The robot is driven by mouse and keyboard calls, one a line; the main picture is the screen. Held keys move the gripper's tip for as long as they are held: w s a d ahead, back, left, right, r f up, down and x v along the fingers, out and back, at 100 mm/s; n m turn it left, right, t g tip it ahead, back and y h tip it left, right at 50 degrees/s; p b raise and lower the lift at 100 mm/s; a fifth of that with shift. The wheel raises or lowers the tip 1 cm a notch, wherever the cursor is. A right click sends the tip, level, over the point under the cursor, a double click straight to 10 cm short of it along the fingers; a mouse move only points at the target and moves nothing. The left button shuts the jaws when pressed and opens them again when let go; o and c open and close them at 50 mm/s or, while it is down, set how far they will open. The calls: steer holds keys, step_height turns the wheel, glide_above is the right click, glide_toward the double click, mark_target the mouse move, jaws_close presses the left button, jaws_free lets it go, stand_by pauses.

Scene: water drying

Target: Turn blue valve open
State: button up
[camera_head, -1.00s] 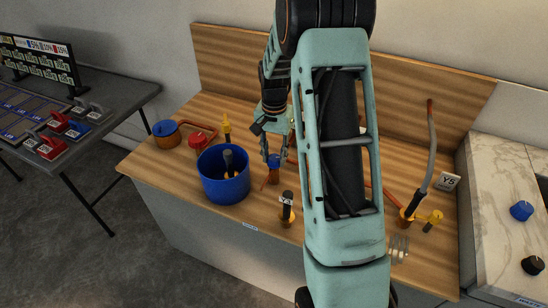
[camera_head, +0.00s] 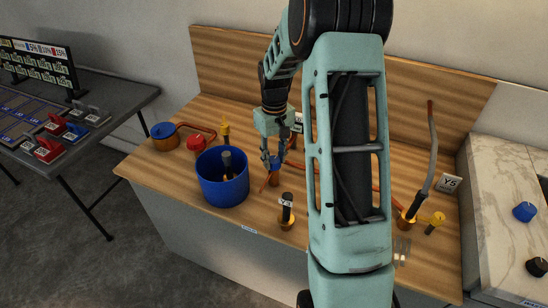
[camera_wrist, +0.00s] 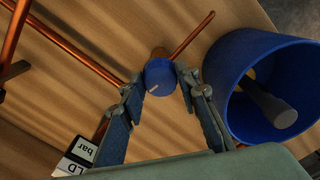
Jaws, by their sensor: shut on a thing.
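The blue valve (camera_head: 275,162) is a small round knob on a copper pipe on the wooden bench, just right of the large blue bucket. In the wrist view the blue valve (camera_wrist: 160,76) shows from above, with a short pale mark pointing to the lower left. My gripper (camera_head: 270,158) reaches down onto it from above. In the wrist view my gripper (camera_wrist: 161,80) has one fingertip on each side of the knob and is shut on it. The fingers partly hide the valve in the head view.
The blue bucket (camera_head: 222,190) with a dark-handled tool inside stands close to the left. A red valve (camera_head: 196,143), a yellow valve (camera_head: 224,130) and a black-handled valve (camera_head: 286,208) are nearby. A copper pipe (camera_wrist: 75,45) runs beside the knob. My arm hides the bench's middle right.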

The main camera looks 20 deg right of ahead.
mark_target(274, 160)
steer(key=shift+n, duration=0.7)
steer(key=o, duration=1.2)
steer(key=shift+c, duration=0.2)
steer(key=shift+r, duration=0.1)
step_height(274, 160, up, 12)
